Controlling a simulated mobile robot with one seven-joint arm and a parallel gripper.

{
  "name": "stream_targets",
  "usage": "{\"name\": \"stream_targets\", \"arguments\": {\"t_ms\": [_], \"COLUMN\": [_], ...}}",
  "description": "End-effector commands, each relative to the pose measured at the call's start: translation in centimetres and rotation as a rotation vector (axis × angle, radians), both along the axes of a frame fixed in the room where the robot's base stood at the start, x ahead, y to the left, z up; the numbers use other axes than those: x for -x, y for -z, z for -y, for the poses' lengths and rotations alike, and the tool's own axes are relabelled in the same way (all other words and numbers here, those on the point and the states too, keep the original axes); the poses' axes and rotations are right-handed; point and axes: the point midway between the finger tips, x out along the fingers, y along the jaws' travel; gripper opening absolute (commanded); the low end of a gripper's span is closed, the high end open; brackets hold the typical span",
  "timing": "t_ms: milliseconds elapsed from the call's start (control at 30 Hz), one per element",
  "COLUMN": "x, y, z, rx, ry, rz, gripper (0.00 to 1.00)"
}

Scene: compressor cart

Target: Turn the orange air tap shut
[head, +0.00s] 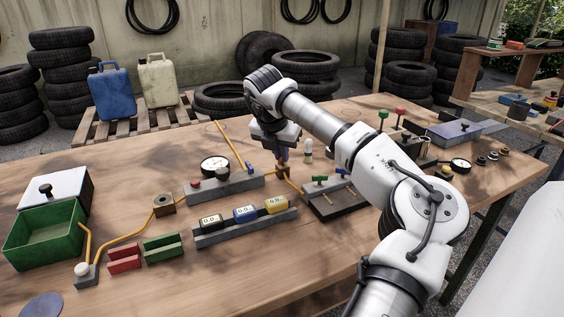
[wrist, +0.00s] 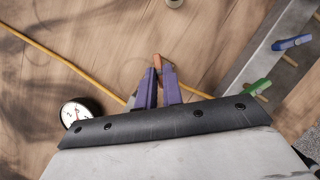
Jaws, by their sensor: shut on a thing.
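The orange air tap (head: 283,173) stands on the yellow hose line near the middle of the workbench, mostly hidden under my gripper. In the wrist view its orange handle (wrist: 157,61) shows as a narrow bar between the purple fingertips. My gripper (head: 283,160) points down over the tap. In the wrist view my gripper (wrist: 160,75) is shut on the handle, with the fingers on either side of it. The tap's body and the lower handle are hidden by the fingers, so its exact angle is hard to tell.
A block with a green tap (head: 320,179) and a blue tap (head: 341,171) stands close on the right. A pressure gauge (head: 215,166) stands on a grey base to the left. A rack with several number displays (head: 246,226) lies in front. Bare wood (head: 290,265) is clear nearer the front.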

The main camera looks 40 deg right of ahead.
Motion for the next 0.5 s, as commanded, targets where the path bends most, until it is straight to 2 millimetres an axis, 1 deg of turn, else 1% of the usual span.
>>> {"name": "stream_targets", "arguments": {"t_ms": [33, 500], "x": [-0.19, -0.61], "y": [0.23, -0.07], "z": [-0.08, -0.17], "rx": [0.003, 0.002], "ry": [0.044, 0.471], "rz": [0.003, 0.003], "gripper": [0.00, 0.00]}}
